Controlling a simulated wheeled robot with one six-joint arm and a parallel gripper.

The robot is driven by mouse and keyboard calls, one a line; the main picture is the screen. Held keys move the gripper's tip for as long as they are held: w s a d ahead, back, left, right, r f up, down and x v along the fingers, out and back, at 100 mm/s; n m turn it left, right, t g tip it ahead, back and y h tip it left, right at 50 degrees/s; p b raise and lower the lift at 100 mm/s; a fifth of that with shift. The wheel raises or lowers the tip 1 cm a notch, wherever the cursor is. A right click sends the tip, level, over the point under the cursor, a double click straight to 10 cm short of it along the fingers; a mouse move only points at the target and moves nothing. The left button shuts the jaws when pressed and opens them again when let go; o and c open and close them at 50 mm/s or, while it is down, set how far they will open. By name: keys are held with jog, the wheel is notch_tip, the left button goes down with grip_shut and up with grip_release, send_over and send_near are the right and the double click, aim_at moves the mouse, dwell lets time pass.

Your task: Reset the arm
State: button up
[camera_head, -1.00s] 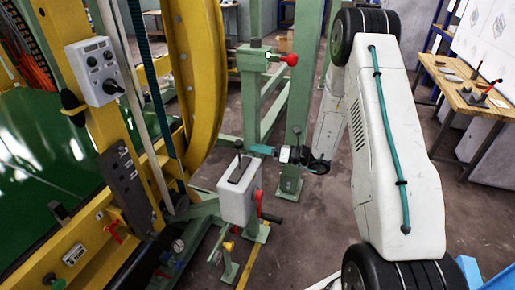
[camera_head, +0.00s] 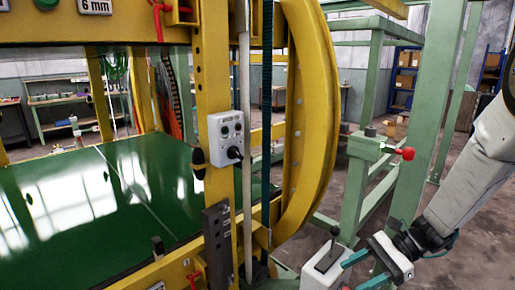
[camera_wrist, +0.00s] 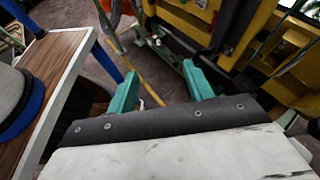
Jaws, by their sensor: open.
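My gripper (camera_head: 364,271) is at the lower right of the head view, on the end of my white arm. Its two teal fingers are apart, with nothing seen between them. It is just right of a grey box with a black lever (camera_head: 323,266); whether they touch cannot be told. In the wrist view my gripper (camera_wrist: 160,88) shows its fingers spread over the floor, empty. The ring inverter's yellow curved frame (camera_head: 312,110) stands left of my gripper, with a grey control box (camera_head: 228,138) on its post.
A green post (camera_head: 430,120) and a red-knobbed fitting (camera_head: 406,153) stand close behind my gripper. A green platform (camera_head: 100,200) fills the left. In the wrist view a wooden-topped table (camera_wrist: 65,60) is near on the left. Shelves (camera_head: 403,75) stand at the back.

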jog(key=s+d+r+n+t+h, duration=0.2)
jog(key=s+r+n+h, duration=1)
jog(key=s, duration=0.7)
jog(key=shift+d+r+n+t+h, duration=0.4)
jog(key=shift+r+n+t, duration=0.4)
jog(key=shift+r+n, duration=1)
jog(key=shift+r+m, duration=0.4)
jog(key=shift+c, duration=0.3)
